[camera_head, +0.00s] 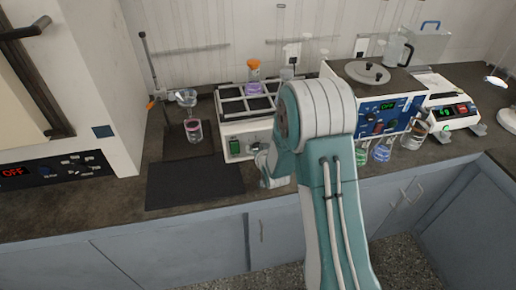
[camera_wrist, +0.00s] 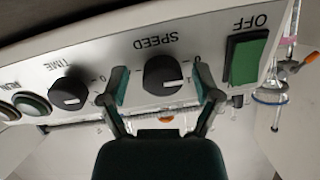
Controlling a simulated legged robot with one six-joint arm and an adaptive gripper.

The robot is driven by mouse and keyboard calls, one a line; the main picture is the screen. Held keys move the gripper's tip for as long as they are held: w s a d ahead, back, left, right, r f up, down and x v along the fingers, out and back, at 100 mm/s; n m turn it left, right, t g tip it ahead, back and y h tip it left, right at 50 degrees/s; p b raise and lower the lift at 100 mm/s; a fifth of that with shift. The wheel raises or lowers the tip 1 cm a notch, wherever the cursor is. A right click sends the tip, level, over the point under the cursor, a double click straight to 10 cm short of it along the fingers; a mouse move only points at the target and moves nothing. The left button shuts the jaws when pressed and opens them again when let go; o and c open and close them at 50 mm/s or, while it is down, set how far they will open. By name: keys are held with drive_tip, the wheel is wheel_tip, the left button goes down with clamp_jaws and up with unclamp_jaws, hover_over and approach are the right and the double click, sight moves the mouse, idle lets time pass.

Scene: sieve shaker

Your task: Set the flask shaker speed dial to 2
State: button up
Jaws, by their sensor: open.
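The flask shaker (camera_head: 232,125) is a white box on the bench with a dark-slotted top tray, left of my arm in the head view. In the wrist view its panel (camera_wrist: 105,52) appears upside down. The black SPEED dial (camera_wrist: 163,75) has a white pointer mark; the number it points to cannot be read. My gripper (camera_wrist: 160,76) is open, with one finger on each side of the SPEED dial. A gap shows between the fingers and the dial; contact cannot be told.
On the panel, a green OFF switch (camera_wrist: 243,60) and a black TIME dial (camera_wrist: 69,93) flank the SPEED dial. A flask with an orange stopper (camera_head: 253,80) stands on the shaker. A blue-panelled device (camera_head: 375,115) stands to the right. A dark mat (camera_head: 195,184) lies at front left.

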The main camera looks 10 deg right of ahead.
drive_tip(key=c, duration=1.1)
drive_tip(key=shift+a, duration=0.15)
clamp_jaws()
drive_tip(key=shift+m, duration=0.4)
drive_tip(key=m, duration=0.3)
drive_tip(key=shift+s+m, duration=0.1)
drive_tip(key=shift+m, duration=0.2)
drive_tip(key=m, duration=0.9)
drive_tip(key=shift+t, duration=0.3)
drive_tip(key=shift+f+m, duration=0.15)
drive_tip(key=shift+m, duration=2.05)
